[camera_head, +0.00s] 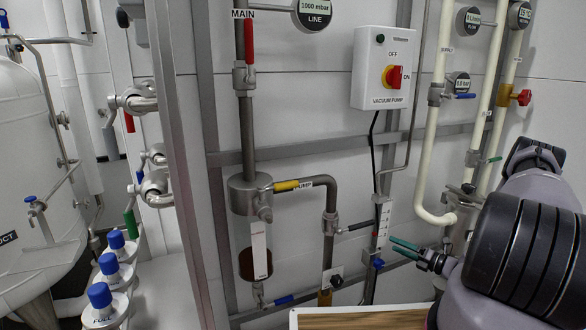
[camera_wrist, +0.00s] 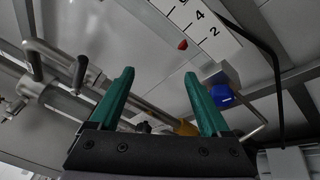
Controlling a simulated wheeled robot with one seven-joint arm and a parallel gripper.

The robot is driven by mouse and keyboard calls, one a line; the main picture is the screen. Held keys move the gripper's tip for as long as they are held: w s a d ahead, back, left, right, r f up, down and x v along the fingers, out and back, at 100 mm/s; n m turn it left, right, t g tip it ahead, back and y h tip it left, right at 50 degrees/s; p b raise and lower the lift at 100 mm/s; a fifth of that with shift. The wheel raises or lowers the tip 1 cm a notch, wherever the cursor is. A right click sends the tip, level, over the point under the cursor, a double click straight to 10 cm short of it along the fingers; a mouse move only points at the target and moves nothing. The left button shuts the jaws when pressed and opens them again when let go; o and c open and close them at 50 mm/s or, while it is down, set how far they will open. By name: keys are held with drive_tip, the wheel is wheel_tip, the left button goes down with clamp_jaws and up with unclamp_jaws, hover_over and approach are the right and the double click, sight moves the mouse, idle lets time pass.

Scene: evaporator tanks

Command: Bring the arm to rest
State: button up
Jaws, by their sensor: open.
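My gripper (camera_head: 405,248) is at the right of the head view, at the end of my grey and black arm. Its green fingers point left, towards the pipes and a scale strip on the wall frame. In the wrist view my gripper (camera_wrist: 160,100) is open, with two green fingers apart and nothing between them. A blue knob (camera_wrist: 222,96) shows just beyond the right finger, and a numbered scale (camera_wrist: 200,20) with a red mark is above it. I cannot tell the exact gap between fingers and knob.
The vacuum pump box (camera_head: 381,68) with a red and yellow switch hangs on the wall. Cream pipes (camera_head: 435,120) run close to my arm. A wooden surface (camera_head: 360,320) lies below.

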drive_tip(key=s+a+r+n+g, duration=0.2)
drive_tip(key=a+r+n+g, duration=0.3)
drive_tip(key=r, duration=0.5)
drive_tip(key=s+a+r+n+g+h, duration=0.1)
drive_tip(key=a+r+n+g, duration=0.15)
drive_tip(key=r+n, duration=0.7)
drive_tip(key=s+a+r+n+g, duration=0.2)
drive_tip(key=a+r+n+g, duration=0.25)
drive_tip(key=r, duration=0.75)
drive_tip(key=s+a+r+n+t+h, duration=0.1)
drive_tip(key=s+r+n+t+h, duration=0.5)
drive_tip(key=s+r+n, duration=0.9)
drive_tip(key=s+r+h, duration=0.3)
drive_tip(key=s+r, duration=0.3)
drive_tip(key=s, duration=0.1)
drive_tip(key=shift+s+a+r+n, duration=0.15)
drive_tip(key=shift+s+a+n, duration=0.15)
drive_tip(key=shift+s+a, duration=0.1)
